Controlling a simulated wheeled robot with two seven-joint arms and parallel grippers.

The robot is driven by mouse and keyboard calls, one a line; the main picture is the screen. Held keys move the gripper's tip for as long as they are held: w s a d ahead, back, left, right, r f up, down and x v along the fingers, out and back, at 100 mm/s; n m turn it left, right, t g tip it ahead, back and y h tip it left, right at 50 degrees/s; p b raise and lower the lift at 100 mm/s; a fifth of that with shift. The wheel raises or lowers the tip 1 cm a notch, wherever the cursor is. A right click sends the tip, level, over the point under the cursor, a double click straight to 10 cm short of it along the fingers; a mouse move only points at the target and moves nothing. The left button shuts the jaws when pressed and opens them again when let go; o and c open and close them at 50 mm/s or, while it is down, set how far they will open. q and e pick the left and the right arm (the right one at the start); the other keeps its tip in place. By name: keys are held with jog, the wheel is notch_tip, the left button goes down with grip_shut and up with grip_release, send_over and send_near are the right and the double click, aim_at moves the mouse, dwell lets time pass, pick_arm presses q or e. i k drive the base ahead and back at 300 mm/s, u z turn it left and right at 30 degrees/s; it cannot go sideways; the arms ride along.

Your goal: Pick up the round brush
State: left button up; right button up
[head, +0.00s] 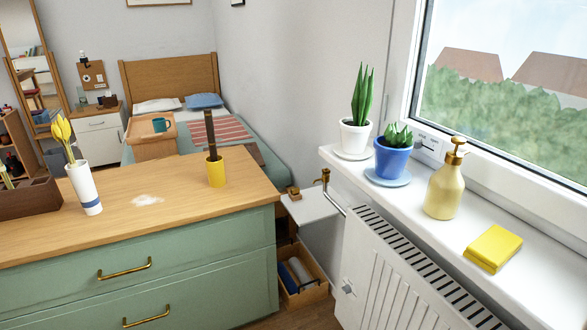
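A tall dark brown stick-like thing (210,132) stands upright in a yellow cup (217,172) on the wooden top of the green dresser. It may be the round brush, but its lower end is hidden in the cup and I cannot tell for sure. No other thing in view is clearly a round brush. Neither of my grippers is in view.
The dresser top (180,208) also holds a white vase (84,188) with yellow flowers, a brown box (30,198) and a white patch (147,199). On the windowsill are two potted plants, a pump bottle (444,188) and a yellow block (493,246). A radiator stands below.

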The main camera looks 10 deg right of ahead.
aim_at(208, 112)
jog(key=u, duration=1.1)
jog(key=i, duration=1.2)
jog(key=z, duration=0.15)
